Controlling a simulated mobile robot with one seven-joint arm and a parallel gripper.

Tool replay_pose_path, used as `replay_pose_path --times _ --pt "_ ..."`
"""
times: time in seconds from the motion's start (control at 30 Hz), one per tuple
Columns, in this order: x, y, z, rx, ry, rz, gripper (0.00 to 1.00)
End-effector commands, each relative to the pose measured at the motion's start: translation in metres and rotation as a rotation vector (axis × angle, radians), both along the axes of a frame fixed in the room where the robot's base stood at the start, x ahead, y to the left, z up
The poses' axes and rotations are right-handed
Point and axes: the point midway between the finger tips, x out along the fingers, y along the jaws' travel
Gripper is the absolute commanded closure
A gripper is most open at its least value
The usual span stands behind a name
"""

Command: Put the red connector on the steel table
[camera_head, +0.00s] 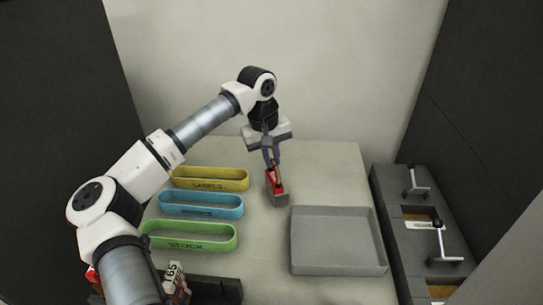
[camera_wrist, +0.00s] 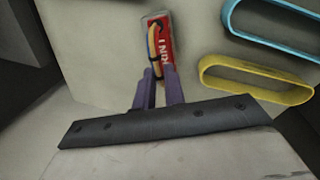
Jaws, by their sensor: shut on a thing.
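My gripper (camera_head: 271,160) points down over the pale table (camera_head: 335,168). Its purple fingers, also in the wrist view (camera_wrist: 160,78), are shut on a red piece with white lettering (camera_head: 277,185). I take this piece to be the red connector.
Yellow (camera_head: 210,187), blue (camera_head: 201,211) and green (camera_head: 189,244) oval bins stand left of the gripper. An empty grey tray (camera_head: 338,271) is at front right. Dark units with metal handles (camera_head: 437,240) stand beyond the table's right edge. The table behind the tray is clear.

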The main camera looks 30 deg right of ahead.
Motion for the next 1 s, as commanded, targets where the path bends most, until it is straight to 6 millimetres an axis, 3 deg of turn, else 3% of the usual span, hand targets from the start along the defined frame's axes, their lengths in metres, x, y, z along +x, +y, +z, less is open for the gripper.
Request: replay_pose_path --times 0.37,0.4,0.57,0.83,1.0 --pt "0.0 0.0 -0.006 -0.001 -0.002 -0.001 1.0" --pt "0.0 0.0 -0.006 0.0 -0.001 0.0 0.86" --pt "0.0 0.0 -0.006 0.0 -0.001 -0.001 0.67" --pt "0.0 0.0 -0.005 0.0 -0.001 -0.001 0.67" --pt "0.001 0.002 0.009 -0.001 -0.003 0.0 0.67"
